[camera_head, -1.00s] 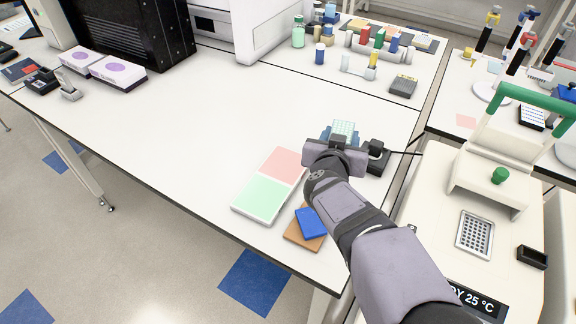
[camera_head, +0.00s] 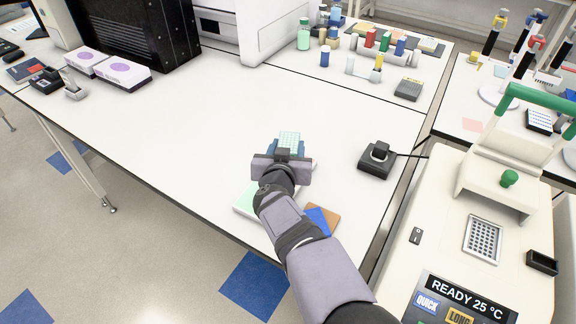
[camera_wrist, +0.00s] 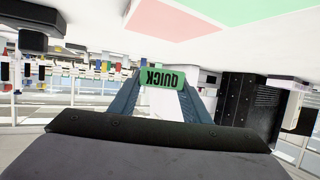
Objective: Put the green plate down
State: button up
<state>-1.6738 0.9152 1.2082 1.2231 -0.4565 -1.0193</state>
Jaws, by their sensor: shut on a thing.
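My gripper (camera_head: 283,160) is shut on the green plate (camera_head: 289,142), a small pale green plate with many wells, above the table. In the wrist view the plate (camera_wrist: 162,77) sits between the fingertips, its green edge reading "QUICK" upside down. A flat pad with a green half (camera_head: 247,201) and a red half lies by the table's front edge. My gripper and arm hide most of it in the head view. The wrist view shows the red half (camera_wrist: 178,18) and the green half (camera_wrist: 262,8), apart from the plate.
A thermal cycler (camera_head: 416,248) with its lid raised stands at right, showing "READY 25 °C". A black device (camera_head: 375,163) with a cable lies right of my gripper. A blue pad (camera_head: 318,222) on a brown one is beside my arm. The table's middle is clear.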

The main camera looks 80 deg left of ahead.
jog(key=shift+f, duration=2.95)
jog(key=shift+f, duration=0.15)
jog(key=o, duration=1.1)
jog(key=shift+s+d+r+b, duration=0.1)
jog(key=shift+d+r+b, duration=0.15)
jog(key=shift+b, duration=0.05)
jog(key=b+v, duration=0.2)
jog(key=v, duration=0.9)
jog(key=shift+s+d+r, duration=0.1)
jog(key=shift+d, duration=0.1)
